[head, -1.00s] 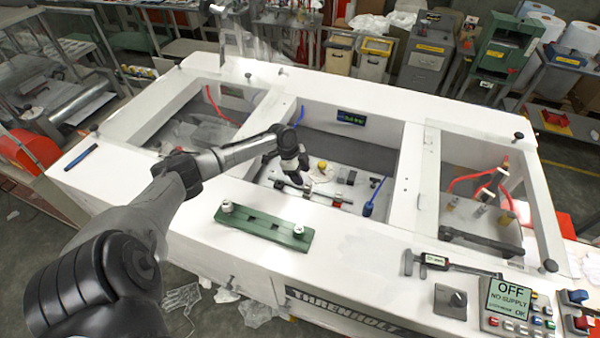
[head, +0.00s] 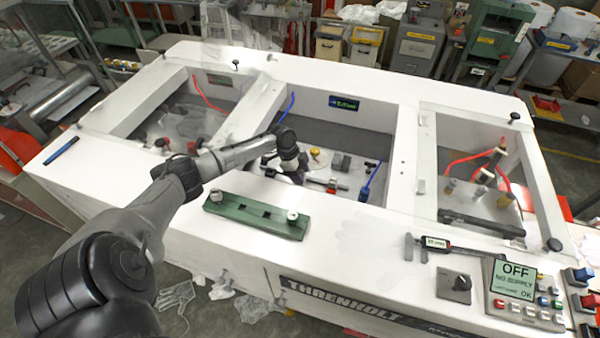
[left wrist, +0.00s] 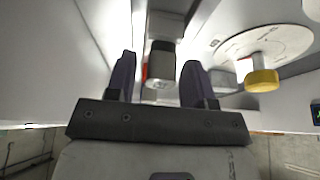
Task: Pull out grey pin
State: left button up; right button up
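My left gripper (head: 298,176) reaches down into the middle bay of the white machine (head: 345,228). In the left wrist view my left gripper (left wrist: 158,82) has its two dark fingers apart. A grey block-like piece (left wrist: 161,62), which looks like the grey pin, shows in the gap between them, with a red patch at its left side. I cannot tell whether it lies between the fingertips or beyond them, and no contact shows. In the head view my arm and gripper hide that spot. My right gripper is not in view.
A white disc (left wrist: 240,42) with a yellow knob (left wrist: 262,81) is close to the right finger. The knob (head: 315,152) also shows in the head view. Bay walls surround the gripper. A green plate (head: 257,216), a caliper (head: 450,246) and a control panel (head: 520,290) are on the front ledge.

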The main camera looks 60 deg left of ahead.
pick_arm(q)
jog(key=c, duration=0.8)
jog(key=shift+r+p, duration=0.35)
jog(key=shift+r, duration=0.1)
jog(key=shift+r, duration=0.1)
dwell(0.3)
jog(key=shift+r+p, duration=0.6)
jog(key=shift+p, duration=0.05)
jog(key=shift+r+p, duration=1.05)
jog(key=shift+r, duration=0.25)
jog(key=shift+r, duration=0.1)
jog(key=shift+r+p, duration=1.25)
jog(key=shift+r, duration=0.15)
